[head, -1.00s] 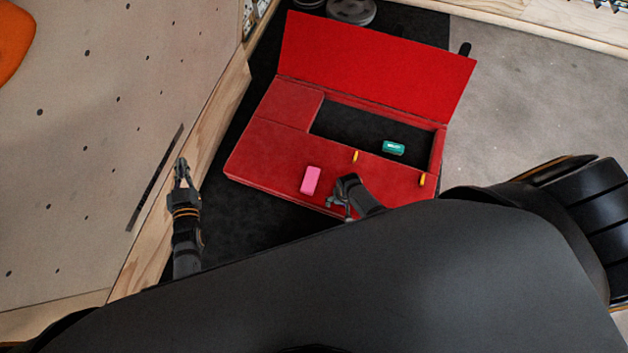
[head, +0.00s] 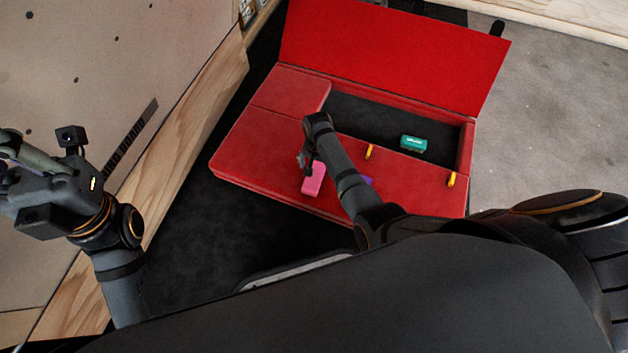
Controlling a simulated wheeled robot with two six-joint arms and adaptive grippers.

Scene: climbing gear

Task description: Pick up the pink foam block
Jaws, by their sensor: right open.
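The pink foam block (head: 313,181) lies on the red top of the case-like pad near its front edge. My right gripper (head: 307,162) is open and points down at the block's far end, covering part of it. I cannot tell whether its fingers touch the block or straddle it. My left gripper (head: 12,165) is at the far left, in front of the pale wall panel and well away from the block. Its fingertips are partly cut off by the picture edge.
The red case (head: 258,150) has a raised red flap (head: 390,50) at the back and a dark recess. A teal block (head: 414,144) lies in the recess. Yellow tabs (head: 452,179) mark its front side. A purple thing (head: 368,181) shows beside my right forearm. Wooden boards (head: 190,130) edge the left.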

